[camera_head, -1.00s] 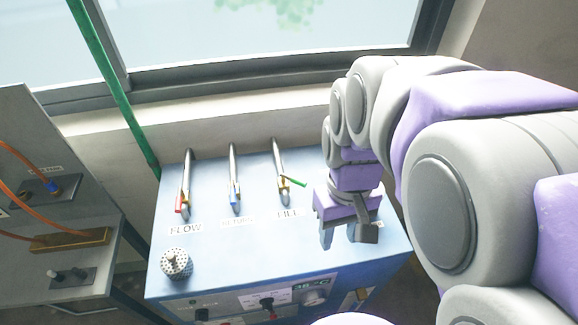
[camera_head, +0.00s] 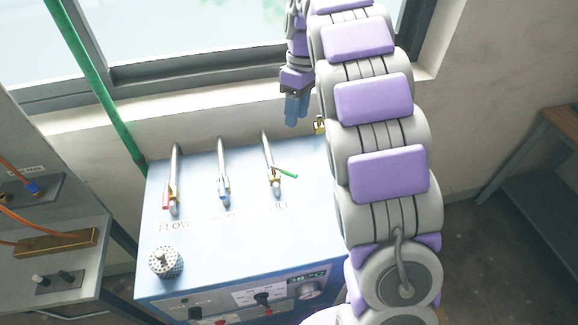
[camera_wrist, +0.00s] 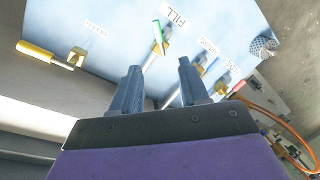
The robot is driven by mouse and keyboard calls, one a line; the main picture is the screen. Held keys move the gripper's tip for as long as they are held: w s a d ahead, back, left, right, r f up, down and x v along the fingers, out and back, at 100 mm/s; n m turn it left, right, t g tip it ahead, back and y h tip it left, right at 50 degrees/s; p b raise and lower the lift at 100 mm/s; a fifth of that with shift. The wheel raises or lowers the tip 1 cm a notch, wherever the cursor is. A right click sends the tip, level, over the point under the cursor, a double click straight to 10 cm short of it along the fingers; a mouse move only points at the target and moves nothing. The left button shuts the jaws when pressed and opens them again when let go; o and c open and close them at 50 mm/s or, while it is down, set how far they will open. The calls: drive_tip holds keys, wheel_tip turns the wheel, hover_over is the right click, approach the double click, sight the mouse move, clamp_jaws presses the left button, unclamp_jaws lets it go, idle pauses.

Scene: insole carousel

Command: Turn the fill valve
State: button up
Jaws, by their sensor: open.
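In the wrist view the green handle (camera_wrist: 157,31) and the brass fill valve (camera_wrist: 161,47) lie beyond the fingertips, beside the FILL label (camera_wrist: 177,16). My gripper (camera_head: 295,112) is above the back edge of the machine, behind the fill valve and to its right, apart from it. Its two fingers (camera_wrist: 160,72) are spread with nothing between them.
The return valve (camera_head: 223,186) with a blue handle and the flow valve (camera_head: 171,192) with a red handle stand to the left. A perforated cylinder (camera_head: 165,262) is at the front left. A green pole (camera_head: 105,95) rises at the left; the window wall is behind.

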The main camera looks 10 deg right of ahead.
drive_tip(key=shift+n, duration=0.3)
drive_tip(key=f+b, duration=0.1)
drive_tip(key=f, duration=0.4)
drive_tip(key=s+a+f+b, duration=0.1)
drive_tip(key=f, duration=0.5)
drive_tip(key=a+f+b, duration=0.1)
drive_tip(key=f, duration=0.5)
drive_tip(key=shift+s+a+f+b, duration=0.1)
drive_tip(key=shift+s+f+b, duration=0.1)
drive_tip(key=shift+s+b, duration=0.15)
drive_tip(key=shift+c, duration=0.2)
clamp_jaws()
